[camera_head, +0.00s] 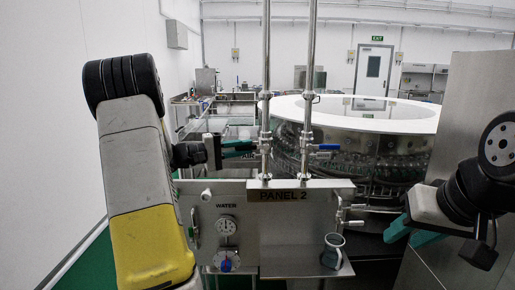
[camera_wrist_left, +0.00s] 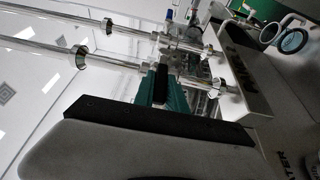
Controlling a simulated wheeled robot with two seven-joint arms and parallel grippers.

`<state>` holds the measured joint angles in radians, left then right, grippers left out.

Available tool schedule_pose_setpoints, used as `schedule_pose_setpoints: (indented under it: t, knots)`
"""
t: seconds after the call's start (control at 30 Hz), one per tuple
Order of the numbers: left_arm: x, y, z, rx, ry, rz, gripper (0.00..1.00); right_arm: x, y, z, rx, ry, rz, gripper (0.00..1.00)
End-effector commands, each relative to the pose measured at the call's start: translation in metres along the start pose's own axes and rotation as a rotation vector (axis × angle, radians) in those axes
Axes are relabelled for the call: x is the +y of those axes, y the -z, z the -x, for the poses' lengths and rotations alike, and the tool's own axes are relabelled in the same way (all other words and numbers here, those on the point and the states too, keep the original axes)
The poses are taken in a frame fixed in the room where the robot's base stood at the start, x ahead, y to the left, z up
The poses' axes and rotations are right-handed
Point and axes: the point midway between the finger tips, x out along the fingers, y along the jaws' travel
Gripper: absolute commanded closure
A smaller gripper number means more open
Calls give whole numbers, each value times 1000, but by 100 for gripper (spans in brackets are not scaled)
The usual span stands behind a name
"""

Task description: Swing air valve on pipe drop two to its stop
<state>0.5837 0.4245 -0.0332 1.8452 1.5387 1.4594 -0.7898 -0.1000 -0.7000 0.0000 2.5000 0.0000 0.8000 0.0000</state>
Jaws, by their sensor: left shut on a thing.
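Two steel pipe drops come down to the panel marked PANEL 2 (camera_head: 285,195). The left pipe drop (camera_head: 266,80) has a valve (camera_head: 265,142) low on it. The right pipe drop (camera_head: 310,75) has a valve with a blue lever (camera_head: 326,147) pointing right. My left gripper (camera_head: 238,149) has its teal fingers just left of the left drop's valve, shut on what seems to be its lever, mostly hidden. The left wrist view shows the fingers (camera_wrist_left: 161,88) close beside the pipe fittings (camera_wrist_left: 213,85). My right gripper (camera_head: 412,232) is open and empty, right of the panel.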

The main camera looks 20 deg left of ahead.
Motion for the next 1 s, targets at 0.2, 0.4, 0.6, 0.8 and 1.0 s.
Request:
schedule_pose_setpoints:
  t: [0.2,0.4,0.6,0.8,1.0]
  knots:
    - [-1,-1,-1,-3,1,5,62,0,0,0,0,0,0,64]
    - [-1,-1,0,-2,1,3,62,0,0,0,0,0,0,64]
    - [-1,1,14,2,2,3,62,0,0,0,0,0,0,64]
    - [-2,0,49,1,3,4,62,0,0,0,0,0,0,64]
    - [-1,0,73,-1,2,4,62,0,0,0,0,0,0,64]
